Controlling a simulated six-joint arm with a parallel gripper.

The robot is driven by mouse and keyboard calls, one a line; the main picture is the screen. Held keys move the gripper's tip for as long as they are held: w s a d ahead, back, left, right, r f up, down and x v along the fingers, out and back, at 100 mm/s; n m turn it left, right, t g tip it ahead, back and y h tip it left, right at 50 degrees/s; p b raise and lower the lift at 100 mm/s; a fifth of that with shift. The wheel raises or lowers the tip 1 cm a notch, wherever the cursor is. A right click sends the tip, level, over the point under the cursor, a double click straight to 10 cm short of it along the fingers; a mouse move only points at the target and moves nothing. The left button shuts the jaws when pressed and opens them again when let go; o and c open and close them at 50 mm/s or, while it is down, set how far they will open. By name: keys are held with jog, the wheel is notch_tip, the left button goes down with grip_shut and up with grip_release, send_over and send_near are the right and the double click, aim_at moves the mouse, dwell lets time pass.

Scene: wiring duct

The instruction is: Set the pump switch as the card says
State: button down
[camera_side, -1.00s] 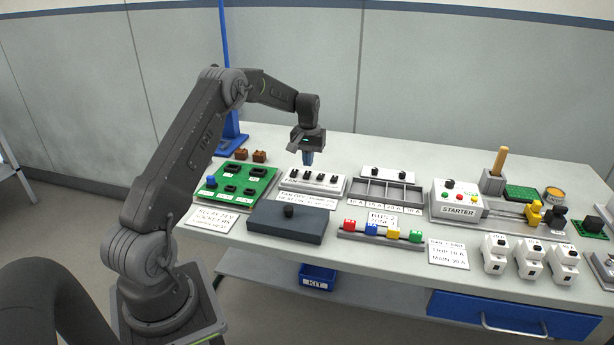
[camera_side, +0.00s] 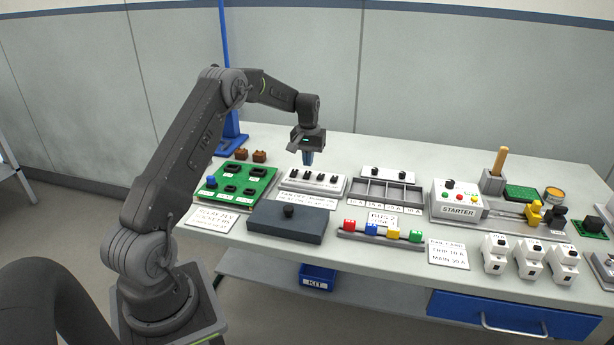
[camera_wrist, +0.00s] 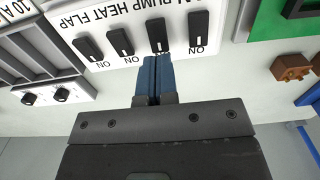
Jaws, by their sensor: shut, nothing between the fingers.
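The white switch panel (camera_side: 314,183) carries a row of black rocker switches. In the wrist view its lettering is upside down, and the pump switch (camera_wrist: 158,33) is second from the right, between the fan switch (camera_wrist: 198,32) and the heat switch (camera_wrist: 119,40). The flap switch (camera_wrist: 88,47) is at the left. "ON" is printed below the switches in that view. My gripper (camera_side: 307,163) is shut and empty at the panel's back edge. Its blue fingertips (camera_wrist: 152,60) lie just below the pump switch in the wrist view; contact is unclear. The card (camera_side: 305,200) before the panel is too small to read surely.
A green relay board (camera_side: 262,178) with black sockets lies left of the panel. A grey box with a knob (camera_side: 270,222) stands in front. A tray with compartments (camera_side: 366,190) is at the right, and brown blocks (camera_side: 259,156) lie behind the board.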

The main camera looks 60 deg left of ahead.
aim_at(308, 172)
jog(key=shift+f, duration=1.45)
dwell(0.9)
jog(key=shift+r, duration=3.6)
